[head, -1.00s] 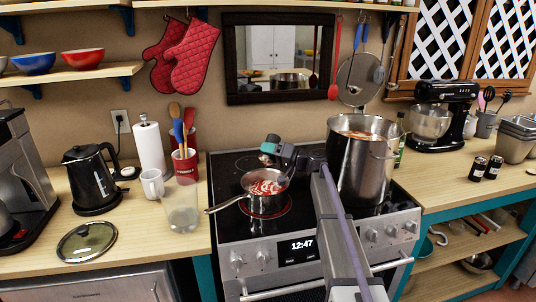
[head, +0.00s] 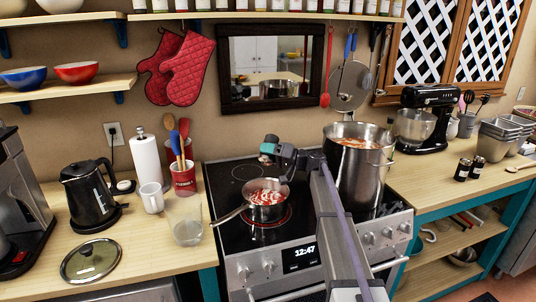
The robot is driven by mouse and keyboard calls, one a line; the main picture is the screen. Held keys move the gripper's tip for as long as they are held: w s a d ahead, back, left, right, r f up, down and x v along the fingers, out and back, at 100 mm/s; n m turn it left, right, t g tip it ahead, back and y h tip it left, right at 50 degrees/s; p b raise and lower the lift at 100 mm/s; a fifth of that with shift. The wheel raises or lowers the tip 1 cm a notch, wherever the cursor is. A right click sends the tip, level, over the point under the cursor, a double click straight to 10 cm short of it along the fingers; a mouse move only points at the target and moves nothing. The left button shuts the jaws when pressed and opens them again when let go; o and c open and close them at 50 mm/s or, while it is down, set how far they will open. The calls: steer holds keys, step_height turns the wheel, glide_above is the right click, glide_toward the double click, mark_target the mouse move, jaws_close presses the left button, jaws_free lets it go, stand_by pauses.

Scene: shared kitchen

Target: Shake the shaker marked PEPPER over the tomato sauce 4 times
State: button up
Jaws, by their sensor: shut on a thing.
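My gripper (head: 268,149), with teal parts, is above and behind the small saucepan (head: 243,211). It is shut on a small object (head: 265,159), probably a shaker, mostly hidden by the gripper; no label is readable. The saucepan stands on the glowing front left burner and holds red sauce (head: 266,196) with pale streaks. A tall steel pot (head: 352,181) on the right of the stove also holds something red (head: 358,143). I cannot tell from labels which is the tomato sauce. Two small dark jars (head: 469,169) stand on the right counter; their labels are too small to read.
The tall pot stands close to the right of my arm. A glass jar (head: 185,222), a mug (head: 152,197), a kettle (head: 90,195) and a glass lid (head: 90,260) are on the left counter. A stand mixer (head: 425,115) and metal tins (head: 498,138) are at the right.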

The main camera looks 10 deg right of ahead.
steer(key=shift+d+m, duration=0.2)
steer(key=shift+m, duration=0.1)
steer(key=m, duration=0.3)
steer(key=shift+s+a+r+m+t, duration=0.1)
steer(key=shift+r+m+t, duration=0.1)
steer(key=shift+m+t, duration=0.1)
steer(key=m, duration=0.2)
steer(key=shift+r+m, duration=0.2)
steer(key=shift+m, duration=0.2)
steer(key=m, duration=0.2)
steer(key=m+p, duration=0.1)
steer(key=m, duration=0.1)
steer(key=m+t, duration=0.1)
steer(key=m, duration=0.2)
steer(key=shift+r+h, duration=0.4)
steer(key=m, duration=0.2)
steer(key=m+p, duration=0.1)
steer(key=m, duration=0.4)
steer(key=shift+w+d+r+h+p, duration=0.2)
steer(key=shift+w+r+h+p, duration=0.05)
steer(key=shift+w+h+p, duration=0.15)
steer(key=m, duration=0.5)
steer(key=shift+w+d+m+h+p, duration=0.15)
steer(key=shift+w+m+h+p, duration=0.1)
steer(key=shift+m+h+p, duration=0.1)
